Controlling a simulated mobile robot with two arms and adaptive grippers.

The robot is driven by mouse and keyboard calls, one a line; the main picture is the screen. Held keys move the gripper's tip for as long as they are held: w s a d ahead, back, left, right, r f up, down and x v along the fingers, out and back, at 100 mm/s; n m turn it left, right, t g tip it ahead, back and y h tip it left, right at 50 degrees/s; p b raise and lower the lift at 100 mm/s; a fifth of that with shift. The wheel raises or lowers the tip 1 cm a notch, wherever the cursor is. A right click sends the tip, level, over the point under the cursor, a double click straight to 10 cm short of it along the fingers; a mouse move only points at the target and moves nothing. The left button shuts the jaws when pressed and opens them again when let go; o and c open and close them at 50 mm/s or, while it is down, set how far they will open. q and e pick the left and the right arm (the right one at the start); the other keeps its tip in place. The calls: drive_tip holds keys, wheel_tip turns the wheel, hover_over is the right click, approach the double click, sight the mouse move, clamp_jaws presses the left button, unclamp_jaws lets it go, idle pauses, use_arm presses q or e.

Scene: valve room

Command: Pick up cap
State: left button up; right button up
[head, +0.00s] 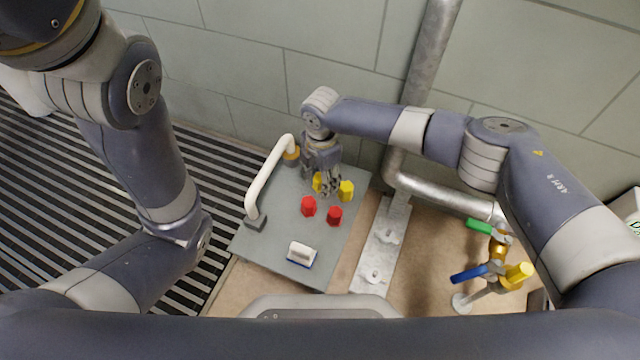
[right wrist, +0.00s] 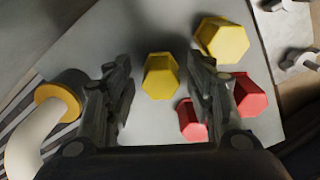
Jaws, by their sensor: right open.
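Two yellow hexagonal caps, a near one (head: 318,182) and one to its right (head: 346,190), stand on a grey board (head: 270,225) with two red caps (head: 308,206) (head: 334,215). My right gripper (head: 328,188) points down over the yellow caps and partly hides the left one. In the right wrist view, my open right gripper (right wrist: 160,80) has one yellow cap (right wrist: 160,77) between its fingers, with gaps on both sides. The other yellow cap (right wrist: 222,40) and the red caps (right wrist: 192,120) (right wrist: 248,95) lie right of it, partly behind the right finger. My left gripper is out of view.
A curved white pipe (head: 268,180) rises at the board's left edge. A metal pipe (head: 430,190) runs to the right, with green (head: 480,226) and blue (head: 468,274) valve handles beyond. The wall is close behind.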

drive_tip(key=c, duration=1)
drive_tip(key=shift+o, duration=0.2)
drive_tip(key=shift+r, duration=0.1)
